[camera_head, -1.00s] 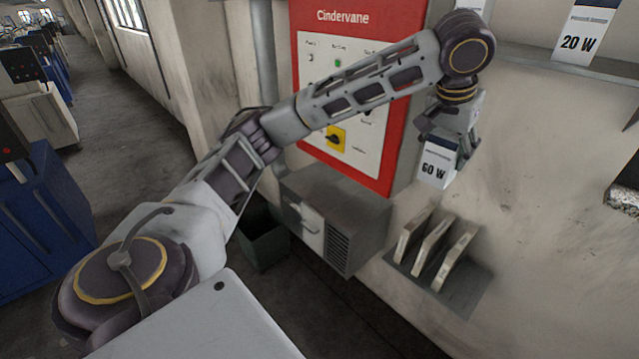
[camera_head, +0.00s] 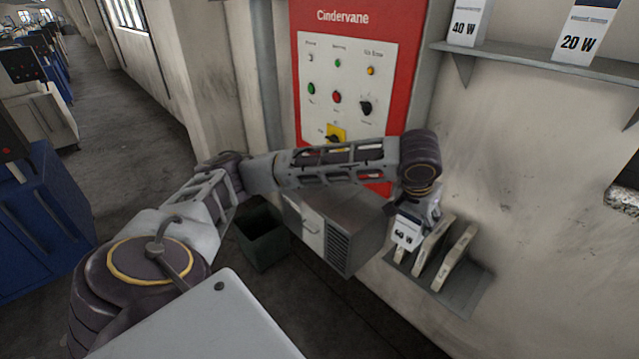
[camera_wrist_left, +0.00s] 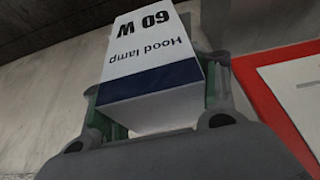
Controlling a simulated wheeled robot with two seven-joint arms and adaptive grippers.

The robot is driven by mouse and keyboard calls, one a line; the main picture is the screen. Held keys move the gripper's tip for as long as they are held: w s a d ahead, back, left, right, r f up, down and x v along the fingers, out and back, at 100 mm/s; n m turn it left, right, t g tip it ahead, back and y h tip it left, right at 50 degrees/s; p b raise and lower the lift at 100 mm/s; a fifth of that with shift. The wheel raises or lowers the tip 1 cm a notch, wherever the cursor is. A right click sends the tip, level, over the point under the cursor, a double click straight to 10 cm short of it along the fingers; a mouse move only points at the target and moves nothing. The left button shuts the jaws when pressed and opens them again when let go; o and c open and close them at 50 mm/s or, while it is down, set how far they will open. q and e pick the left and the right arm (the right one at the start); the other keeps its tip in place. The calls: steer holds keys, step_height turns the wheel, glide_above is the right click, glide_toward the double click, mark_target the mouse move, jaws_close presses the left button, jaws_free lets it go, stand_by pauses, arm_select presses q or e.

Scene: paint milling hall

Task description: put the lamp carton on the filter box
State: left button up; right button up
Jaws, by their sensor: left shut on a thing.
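The lamp carton (camera_head: 406,233) is a small white box with a dark blue band, marked 60 W. My left gripper (camera_head: 416,218) is shut on it. In the left wrist view the carton (camera_wrist_left: 152,62) sits between the fingers and reads "Hood lamp", upside down. The filter box (camera_head: 340,226), which I take to be the grey louvred box on the wall, lies just left of the carton. Part of its top is hidden by my left forearm. I cannot tell the exact gap between carton and box. My right gripper is not in view.
A rack with several upright pale panels (camera_head: 432,250) is right beside the carton. The red Cindervane cabinet (camera_head: 410,60) is above the filter box. More cartons, 40 W (camera_head: 465,25) and 20 W (camera_head: 582,40), stand on a shelf (camera_head: 540,62). A dark bin (camera_head: 263,238) is at lower left.

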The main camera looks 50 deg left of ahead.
arm_select(q)
step_height(320, 180, down, 12)
steer(key=s, duration=0.2)
steer(key=shift+s, duration=0.4)
steer(key=shift+m, duration=0.3)
steer(key=f, duration=0.1)
steer(key=d+f, duration=0.1)
steer(key=f, duration=0.1)
steer(key=s+f, duration=0.1)
steer(key=f, duration=0.1)
steer(key=shift+d, duration=0.25)
steer(key=d, duration=0.2)
steer(key=w+d, duration=0.1)
steer(key=shift+r+m+h, duration=0.3)
steer(key=shift+a, duration=0.2)
